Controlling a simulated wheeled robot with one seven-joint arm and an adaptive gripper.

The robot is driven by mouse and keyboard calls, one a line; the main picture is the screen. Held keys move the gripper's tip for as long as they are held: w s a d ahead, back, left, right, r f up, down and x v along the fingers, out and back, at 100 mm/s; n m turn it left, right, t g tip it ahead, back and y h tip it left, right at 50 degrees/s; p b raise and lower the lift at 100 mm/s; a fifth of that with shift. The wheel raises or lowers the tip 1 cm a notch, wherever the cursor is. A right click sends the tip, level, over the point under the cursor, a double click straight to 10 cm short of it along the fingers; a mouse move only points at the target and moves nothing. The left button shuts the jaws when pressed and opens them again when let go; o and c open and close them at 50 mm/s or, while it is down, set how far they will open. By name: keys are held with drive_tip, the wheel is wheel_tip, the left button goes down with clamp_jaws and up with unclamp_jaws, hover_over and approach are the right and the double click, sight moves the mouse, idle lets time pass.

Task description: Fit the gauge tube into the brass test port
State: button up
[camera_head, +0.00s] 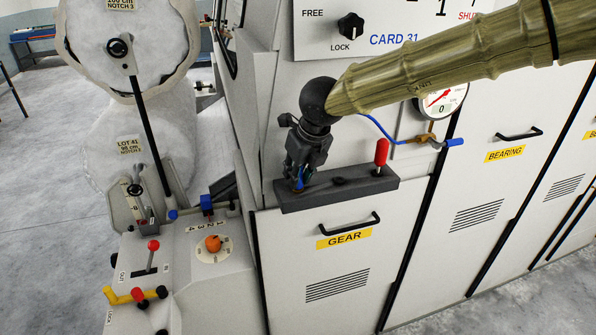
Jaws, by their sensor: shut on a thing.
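My gripper (301,182) points down at the left end of a dark rack on the machine's front. It is shut on a small blue thing (304,173), mostly hidden by the fingers; I cannot tell whether this is part of the gauge tube. A thin blue tube (376,124) comes out from behind my arm and curves down right to a brass fitting (424,138) below the round gauge (441,103), which looks like the brass test port. I cannot tell whether the tube sits in it. A lever with a blue end (455,142) is to its right.
The dark rack (360,188) also bears a red handle (381,153). Below is the GEAR door with a black pull handle (349,224). The control box (200,280) with levers stands at lower left. My arm crosses the upper right and covers part of the gauge.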

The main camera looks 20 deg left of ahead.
drive_tip(key=shift+f, duration=0.2)
drive_tip(key=o, duration=1)
drive_tip(key=shift+r, duration=0.15)
drive_tip(key=v, duration=1.2)
drive_tip(key=shift+s, duration=0.1)
